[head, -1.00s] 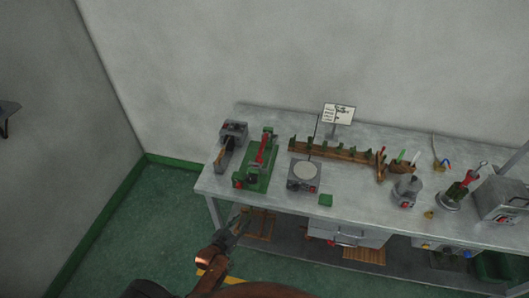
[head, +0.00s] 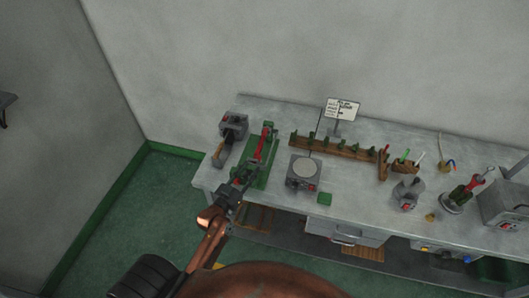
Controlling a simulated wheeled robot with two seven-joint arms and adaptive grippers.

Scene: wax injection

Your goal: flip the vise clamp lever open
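The green vise (head: 262,173) stands near the left end of the grey workbench. Its red clamp lever (head: 262,147) lies along the top of it. My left gripper (head: 242,178) reaches in from below and is over the near end of the vise, covering part of it. The fingers are small and dark here, so I cannot tell whether they are open or shut, or whether they touch the vise. My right gripper is not in view.
A wooden rack (head: 335,147) runs along the back. The bench (head: 375,205) is clear in front.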

